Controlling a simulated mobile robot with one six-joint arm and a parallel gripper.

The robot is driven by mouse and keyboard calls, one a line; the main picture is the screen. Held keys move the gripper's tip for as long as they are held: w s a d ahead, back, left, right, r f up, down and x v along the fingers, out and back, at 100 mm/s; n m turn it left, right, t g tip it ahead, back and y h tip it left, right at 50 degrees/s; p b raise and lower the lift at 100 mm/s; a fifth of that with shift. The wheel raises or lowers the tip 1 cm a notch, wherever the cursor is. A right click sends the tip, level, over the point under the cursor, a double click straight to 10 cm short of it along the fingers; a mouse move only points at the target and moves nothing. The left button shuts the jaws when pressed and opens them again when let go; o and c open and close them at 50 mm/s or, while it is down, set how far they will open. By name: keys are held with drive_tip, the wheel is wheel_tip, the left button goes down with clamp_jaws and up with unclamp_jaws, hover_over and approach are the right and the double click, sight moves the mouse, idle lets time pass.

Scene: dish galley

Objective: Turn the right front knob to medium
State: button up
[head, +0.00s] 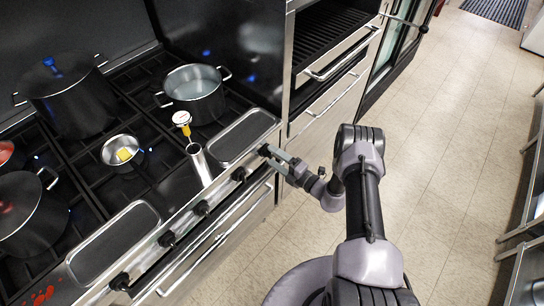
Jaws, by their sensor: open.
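Several black knobs run along the front rail of the stove. The rightmost knob (264,150) is at the right end of the rail, in the head view. My gripper (273,159) is open with its fingertips right at this knob, reaching in from the right. I cannot tell whether the fingers are around the knob or only beside it, or whether they touch it. The knob's pointer and any setting marks are too small to read. The neighbouring knob (239,174) is just to the left and free of the gripper.
The stove top holds a steel pot (194,95), a small pan (122,153) with something yellow in it, a large dark pot (72,95) and a lidded pan (30,212). A steel oven unit (335,70) with bar handles stands to the right. The tiled floor (450,130) is open.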

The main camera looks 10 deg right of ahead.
drive_tip(key=shift+x, duration=0.85)
drive_tip(key=c, duration=1.3)
drive_tip(key=shift+d, duration=0.1)
drive_tip(key=shift+c, duration=0.2)
